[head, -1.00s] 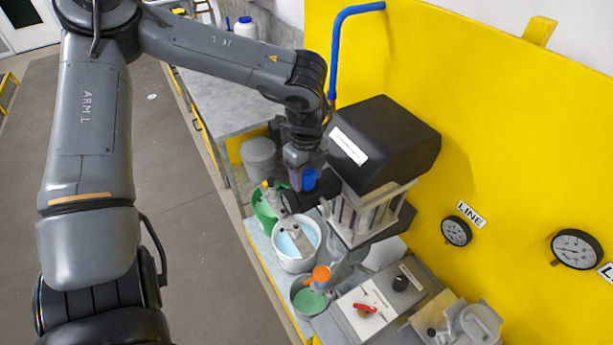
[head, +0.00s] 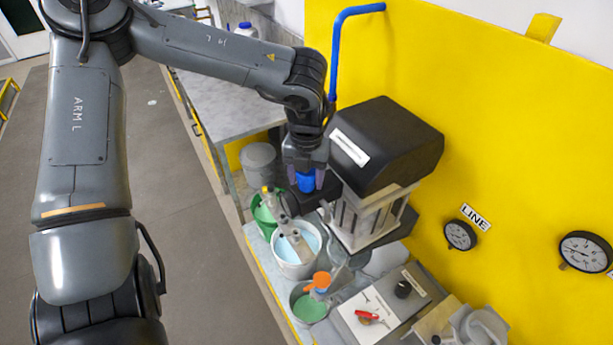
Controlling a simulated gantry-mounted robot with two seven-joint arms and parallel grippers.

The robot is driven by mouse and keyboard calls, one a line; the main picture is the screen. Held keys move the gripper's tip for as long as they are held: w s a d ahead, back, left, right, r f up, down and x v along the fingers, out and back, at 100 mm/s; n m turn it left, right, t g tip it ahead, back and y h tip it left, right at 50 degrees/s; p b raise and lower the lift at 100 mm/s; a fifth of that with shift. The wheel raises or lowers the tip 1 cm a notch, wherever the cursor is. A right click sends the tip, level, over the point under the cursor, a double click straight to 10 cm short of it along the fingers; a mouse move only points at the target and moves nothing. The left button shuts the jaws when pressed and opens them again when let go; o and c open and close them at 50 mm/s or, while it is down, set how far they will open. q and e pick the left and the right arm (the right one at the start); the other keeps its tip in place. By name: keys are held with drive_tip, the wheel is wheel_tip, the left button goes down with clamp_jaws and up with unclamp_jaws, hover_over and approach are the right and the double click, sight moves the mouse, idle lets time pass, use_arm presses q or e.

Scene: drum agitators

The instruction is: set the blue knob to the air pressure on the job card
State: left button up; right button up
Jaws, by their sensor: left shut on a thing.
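The blue knob (head: 305,181) shows between the fingers of my left gripper (head: 305,184), which is shut on it. The knob sits beside the black-hooded machine (head: 385,145), above the buckets. The gripper's fingers partly hide it, and its setting cannot be read. Two round dial gauges, one (head: 460,235) nearer the machine and one (head: 585,251) at the right edge, hang on the yellow wall; their readings are too small to tell. A label reading LINE (head: 475,216) is by the nearer gauge. I cannot make out a job card. My right gripper is not in view.
Below the knob stand a green bucket (head: 265,217), a white bucket (head: 283,265) with pale blue liquid and a pot (head: 308,308) of green liquid. A control box with a red switch (head: 368,317) is at the lower right. A blue pipe (head: 333,60) runs up the yellow wall.

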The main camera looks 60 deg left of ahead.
use_arm(q)
drive_tip(key=m, duration=0.5)
drive_tip(key=shift+m, duration=0.3)
drive_tip(key=m, duration=0.4)
drive_tip(key=shift+m, duration=0.3)
drive_tip(key=o, duration=1)
drive_tip(key=shift+r, duration=0.15)
wheel_tip(320, 180, up, 9)
drive_tip(key=shift+r+b, duration=0.15)
drive_tip(key=shift+b, duration=0.35)
drive_tip(key=shift+r, duration=0.65)
drive_tip(key=shift+s, duration=0.1)
